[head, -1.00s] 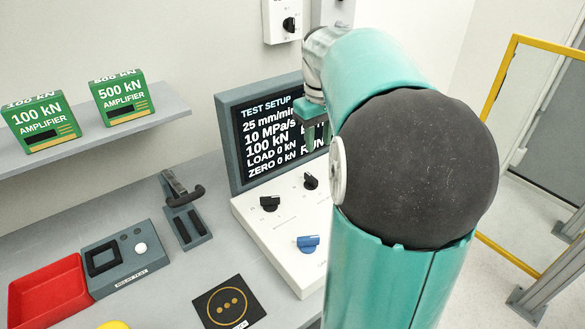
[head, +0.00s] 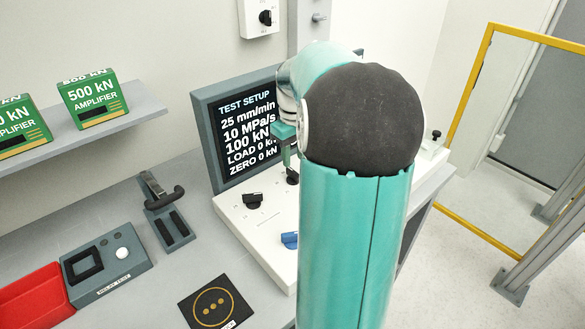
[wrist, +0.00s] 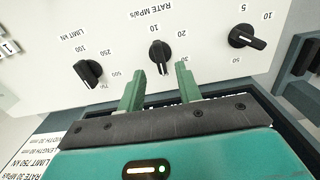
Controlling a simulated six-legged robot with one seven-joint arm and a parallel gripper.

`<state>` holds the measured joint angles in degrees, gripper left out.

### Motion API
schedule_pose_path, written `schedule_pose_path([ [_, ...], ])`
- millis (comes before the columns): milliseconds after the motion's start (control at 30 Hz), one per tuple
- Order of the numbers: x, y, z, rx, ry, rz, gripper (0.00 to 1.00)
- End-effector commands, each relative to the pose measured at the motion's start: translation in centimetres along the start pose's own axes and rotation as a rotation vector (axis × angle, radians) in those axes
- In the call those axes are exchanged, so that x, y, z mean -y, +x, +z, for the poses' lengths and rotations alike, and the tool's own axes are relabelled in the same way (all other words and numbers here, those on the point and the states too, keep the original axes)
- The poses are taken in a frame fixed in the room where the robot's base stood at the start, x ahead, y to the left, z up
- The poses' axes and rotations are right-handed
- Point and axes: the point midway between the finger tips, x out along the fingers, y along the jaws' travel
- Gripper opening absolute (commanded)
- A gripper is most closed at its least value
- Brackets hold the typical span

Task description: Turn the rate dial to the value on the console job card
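The rate dial (wrist: 160,54) is a black knob under the label "RATE MPa/s" on the white console (wrist: 60,30). Its white pointer line points down in the wrist view. My gripper (wrist: 159,70) is open, with one green finger on each side of the dial's lower part; I cannot tell whether they touch it. In the head view my gripper (head: 289,158) is just above a black knob. The card (wrist: 30,160) at lower left of the wrist view seems to read "LIMIT 250 kN" and "RATE 30 MPa/s". The screen (head: 240,135) reads 10 MPa/s.
A limit knob (wrist: 88,73) and another black knob (wrist: 247,37) flank the dial. A blue knob (head: 290,240) sits nearer on the console. A lever fixture (head: 165,210), a relay tester (head: 105,262) and a red tray (head: 32,297) stand left. Amplifier boxes (head: 93,98) are on the shelf.

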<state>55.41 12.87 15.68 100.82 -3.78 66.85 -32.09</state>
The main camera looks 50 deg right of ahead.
Motion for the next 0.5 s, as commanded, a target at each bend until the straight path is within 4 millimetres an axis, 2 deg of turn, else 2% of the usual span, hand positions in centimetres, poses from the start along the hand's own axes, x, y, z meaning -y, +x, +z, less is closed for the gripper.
schedule_pose_path([
  [100, 0.0, 2.4, -0.1, 0.002, 0.0, -0.003, 0.35],
  [200, 0.0, 3.8, -0.2, 0.001, -0.002, -0.002, 0.35],
  [333, 0.1, 5.0, -0.3, 0.0, -0.003, -0.001, 0.35],
  [500, 0.1, 5.3, -0.4, -0.001, -0.003, 0.0, 0.35],
])
